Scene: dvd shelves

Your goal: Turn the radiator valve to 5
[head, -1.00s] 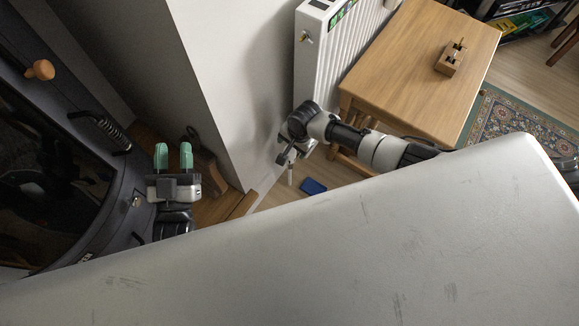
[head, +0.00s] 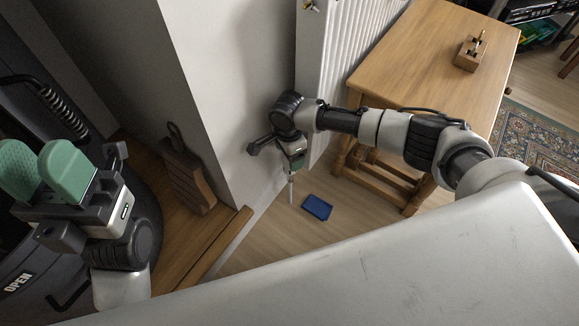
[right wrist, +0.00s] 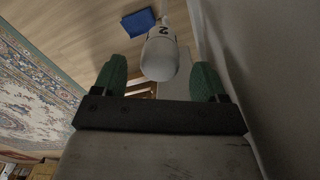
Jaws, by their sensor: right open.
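The white radiator valve (right wrist: 160,58) is in the right wrist view, its rounded end toward the camera. A dark mark on its side looks like a 2. My right gripper (right wrist: 159,75) is open, with one green finger on each side of the valve; contact is not visible. In the head view my right gripper (head: 293,163) is low beside the radiator (head: 330,70), above a thin white pipe (head: 291,192); the arm and gripper hide the valve there. My left gripper (head: 40,168) is open and empty at the left, in front of the dark stove.
A wooden table (head: 425,60) with a small wooden block (head: 471,52) stands right of the radiator, under my right arm. A blue object (head: 317,207) lies on the floor.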

